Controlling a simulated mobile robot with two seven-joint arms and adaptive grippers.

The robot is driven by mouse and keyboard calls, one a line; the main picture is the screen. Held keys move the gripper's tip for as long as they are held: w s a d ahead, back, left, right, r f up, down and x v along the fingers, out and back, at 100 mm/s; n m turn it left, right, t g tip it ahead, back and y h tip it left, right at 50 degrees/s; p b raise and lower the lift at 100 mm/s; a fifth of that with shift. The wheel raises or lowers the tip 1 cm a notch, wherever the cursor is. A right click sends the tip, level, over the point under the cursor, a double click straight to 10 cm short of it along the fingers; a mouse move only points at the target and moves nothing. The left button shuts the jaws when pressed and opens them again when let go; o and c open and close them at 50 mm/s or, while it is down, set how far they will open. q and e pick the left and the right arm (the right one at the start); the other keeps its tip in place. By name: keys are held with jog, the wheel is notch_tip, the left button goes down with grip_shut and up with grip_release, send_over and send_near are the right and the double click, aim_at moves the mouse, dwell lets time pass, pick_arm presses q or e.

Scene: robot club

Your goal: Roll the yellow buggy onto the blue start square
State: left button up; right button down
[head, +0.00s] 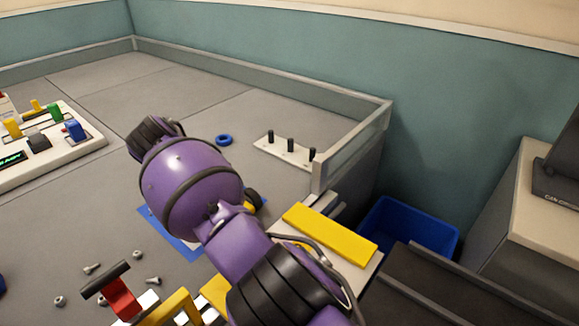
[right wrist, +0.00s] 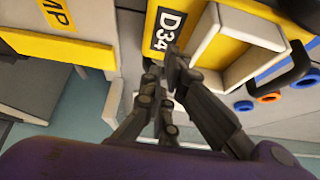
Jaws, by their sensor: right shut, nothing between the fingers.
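The yellow buggy shows in the right wrist view as a yellow body (right wrist: 165,22) with a D34 label and a white open box on it. In the head view only a small yellow and black part (head: 255,200) shows beside my purple right arm, which hides the rest. The blue start square (head: 165,233) shows as a blue edge left of the arm, partly covered by it. My right gripper (right wrist: 165,75) is shut and empty, its fingertips close to the label side of the buggy; I cannot tell whether they touch. The head view hides this gripper. My left gripper is out of view.
A yellow-topped ramp (head: 330,233) stands right of the arm. A pegged white board (head: 285,150) and a blue ring (head: 224,140) lie behind. A control panel (head: 60,145) is at left. Screws and nuts (head: 152,281) lie in front. A blue bin (head: 410,230) stands beyond the table.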

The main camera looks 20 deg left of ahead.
notch_tip(320, 180, up, 7)
jog(key=p, duration=0.4)
dwell(0.4)
